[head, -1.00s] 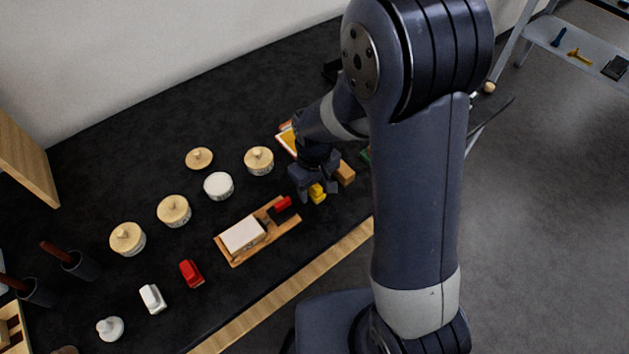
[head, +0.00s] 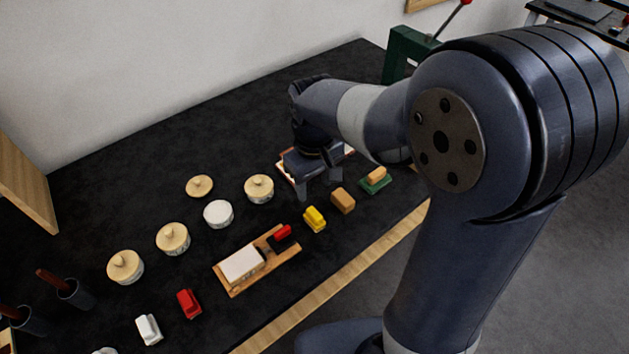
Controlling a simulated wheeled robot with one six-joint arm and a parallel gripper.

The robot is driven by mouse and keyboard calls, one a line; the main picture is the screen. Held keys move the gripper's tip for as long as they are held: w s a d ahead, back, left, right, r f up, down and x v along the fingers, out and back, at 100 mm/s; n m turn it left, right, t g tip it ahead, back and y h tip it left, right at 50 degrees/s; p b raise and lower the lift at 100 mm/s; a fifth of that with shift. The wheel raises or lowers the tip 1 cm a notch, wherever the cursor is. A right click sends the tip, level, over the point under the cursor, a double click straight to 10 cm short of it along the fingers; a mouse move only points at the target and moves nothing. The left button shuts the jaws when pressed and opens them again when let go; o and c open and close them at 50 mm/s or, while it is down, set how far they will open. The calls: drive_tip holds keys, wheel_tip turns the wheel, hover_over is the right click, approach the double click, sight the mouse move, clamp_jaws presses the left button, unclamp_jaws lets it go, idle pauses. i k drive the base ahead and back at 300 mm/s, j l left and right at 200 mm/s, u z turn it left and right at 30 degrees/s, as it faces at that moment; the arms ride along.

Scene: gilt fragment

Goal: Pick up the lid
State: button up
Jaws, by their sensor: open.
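A round wooden lid (head: 199,186) with a small knob lies by itself on the black table, at the far side. A white round pot (head: 218,214) with no lid on it stands just in front of it. Several like pots wear wooden lids: one at the right (head: 259,187), one at the left (head: 173,238) and one further left (head: 125,266). My gripper (head: 318,190) is open, points down and looks empty. It is to the right of the lidded pots, over the near edge of a framed tray, apart from the lone lid.
A wooden board (head: 258,262) holds a white block and a red piece. Toy-like blocks in yellow (head: 315,218), tan (head: 343,200), red (head: 189,303) and white (head: 148,329) stand along the front. A green press (head: 402,55) is at the back right.

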sight(199, 186)
drive_tip(key=u, duration=1.3)
